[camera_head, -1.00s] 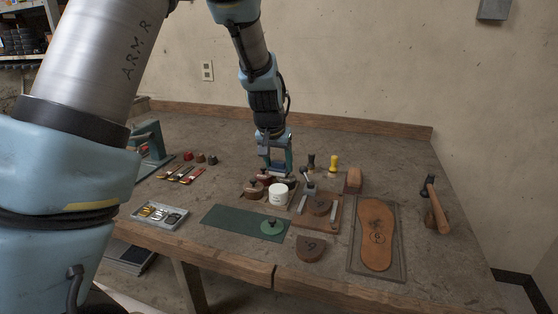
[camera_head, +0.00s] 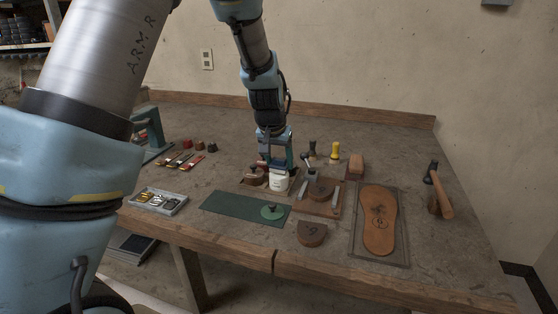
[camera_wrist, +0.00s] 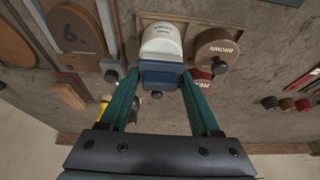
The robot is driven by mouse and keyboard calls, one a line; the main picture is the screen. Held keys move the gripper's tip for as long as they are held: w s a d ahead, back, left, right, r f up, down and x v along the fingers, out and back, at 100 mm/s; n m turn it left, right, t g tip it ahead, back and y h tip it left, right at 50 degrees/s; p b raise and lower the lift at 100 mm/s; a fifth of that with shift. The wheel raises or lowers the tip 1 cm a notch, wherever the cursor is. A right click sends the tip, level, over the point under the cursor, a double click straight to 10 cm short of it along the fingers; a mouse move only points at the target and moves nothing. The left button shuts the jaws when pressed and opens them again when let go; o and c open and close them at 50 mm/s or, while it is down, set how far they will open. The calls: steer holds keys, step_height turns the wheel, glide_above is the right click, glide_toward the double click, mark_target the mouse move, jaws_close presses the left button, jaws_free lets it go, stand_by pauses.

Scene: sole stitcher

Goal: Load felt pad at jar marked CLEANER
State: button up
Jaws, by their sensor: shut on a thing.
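My gripper (camera_wrist: 158,80), with green fingers, is shut on a blue block, which I take as the felt pad (camera_wrist: 161,74). In the head view my gripper (camera_head: 277,164) is pointed down at the top of the white jar. The pad overlaps the jar's near edge in the wrist view. I cannot tell whether they touch. The pad's underside is hidden.
A jar marked BROWN (camera_wrist: 218,48) and a red jar (camera_wrist: 200,77) stand close beside the white jar. The green mat (camera_head: 232,204) in front is mostly clear.

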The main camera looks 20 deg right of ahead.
mark_target(279, 158)
steer(key=shift+f+b, duration=0.35)
steer(key=shift+f, duration=0.25)
stand_by(1.4)
steer(key=shift+r+p, duration=2.65)
steer(key=shift+r, duration=0.95)
